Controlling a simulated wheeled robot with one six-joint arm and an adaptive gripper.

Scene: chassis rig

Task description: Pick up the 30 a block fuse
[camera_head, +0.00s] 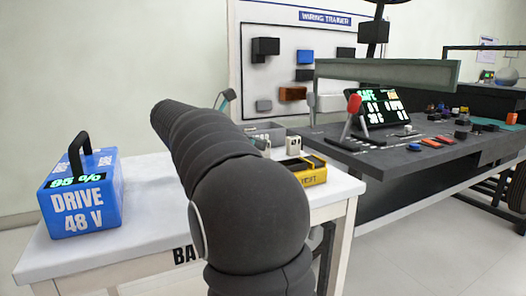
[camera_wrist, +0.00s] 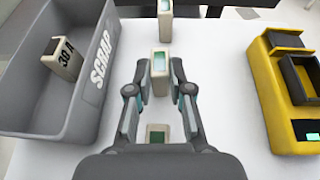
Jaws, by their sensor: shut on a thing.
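In the wrist view my gripper (camera_wrist: 160,64) is shut on a pale block fuse (camera_wrist: 160,76) with a teal window, held between the fingertips. No rating shows on it. Another pale block (camera_wrist: 165,20) stands beyond the fingertips, and one more (camera_wrist: 157,134) shows close to the palm, partly hidden. A block marked 30 A (camera_wrist: 65,59) lies tilted inside the grey SCRAP bin (camera_wrist: 94,95) at the left.
A yellow tester (camera_head: 313,177) with dark wells sits on the white table; it is at the right in the wrist view (camera_wrist: 270,103). A blue DRIVE 48 V battery (camera_head: 80,198) stands at the table's left. A dark console (camera_head: 400,160) is at the right. White table between bin and tester is partly clear.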

